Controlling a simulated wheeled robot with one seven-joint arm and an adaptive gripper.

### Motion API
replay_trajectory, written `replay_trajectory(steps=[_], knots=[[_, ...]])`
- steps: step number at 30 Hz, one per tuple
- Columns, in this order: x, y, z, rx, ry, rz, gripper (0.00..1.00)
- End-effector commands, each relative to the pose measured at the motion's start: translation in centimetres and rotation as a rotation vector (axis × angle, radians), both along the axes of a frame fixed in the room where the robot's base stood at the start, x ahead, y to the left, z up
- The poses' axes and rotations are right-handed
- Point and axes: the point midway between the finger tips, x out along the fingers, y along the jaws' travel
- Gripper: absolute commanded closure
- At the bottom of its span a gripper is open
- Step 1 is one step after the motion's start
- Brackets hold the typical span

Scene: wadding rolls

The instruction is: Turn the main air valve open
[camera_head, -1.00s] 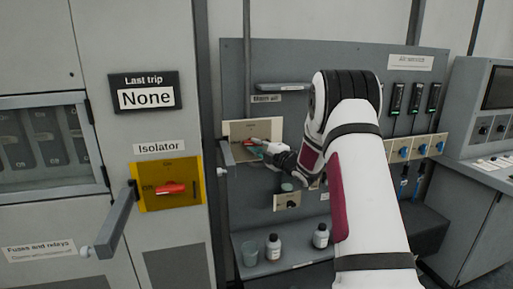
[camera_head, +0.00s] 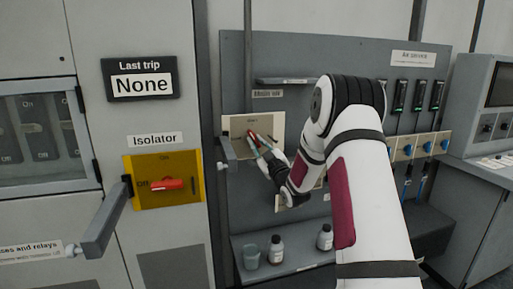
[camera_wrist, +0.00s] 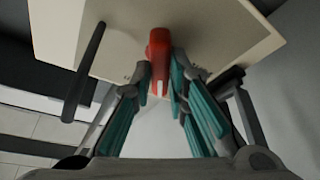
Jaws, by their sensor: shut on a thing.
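The main air valve has a red handle (camera_head: 251,134) on a beige plate (camera_head: 235,124), under a label that appears to read "Main air" (camera_head: 266,93). In the head view the handle slants up and to the left. My gripper (camera_head: 262,145) reaches it from the lower right. In the wrist view the teal fingers (camera_wrist: 161,84) are closed on both sides of the lower end of the red handle (camera_wrist: 158,46). The upper end of the handle sticks out past the fingertips over the plate (camera_wrist: 222,35). Part of the plate is hidden behind my gripper.
A grey lever (camera_head: 228,150) stands out at the plate's left edge; a dark bar (camera_wrist: 86,72) shows in the wrist view. Bottles (camera_head: 277,249) and a cup (camera_head: 251,256) stand on the shelf below. The yellow isolator panel (camera_head: 190,192) is left, air gauges (camera_head: 417,95) right.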

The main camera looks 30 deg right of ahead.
Motion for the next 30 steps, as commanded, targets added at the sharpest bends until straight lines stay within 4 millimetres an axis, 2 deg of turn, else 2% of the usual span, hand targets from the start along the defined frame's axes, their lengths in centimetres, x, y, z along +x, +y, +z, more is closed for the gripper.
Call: replay_trajectory(steps=[15,30], knots=[[0.14,0.36,-0.35,0.403,-0.113,-0.001,1.0],[0.11,0.41,-0.28,0.54,-0.152,-0.002,1.0]])
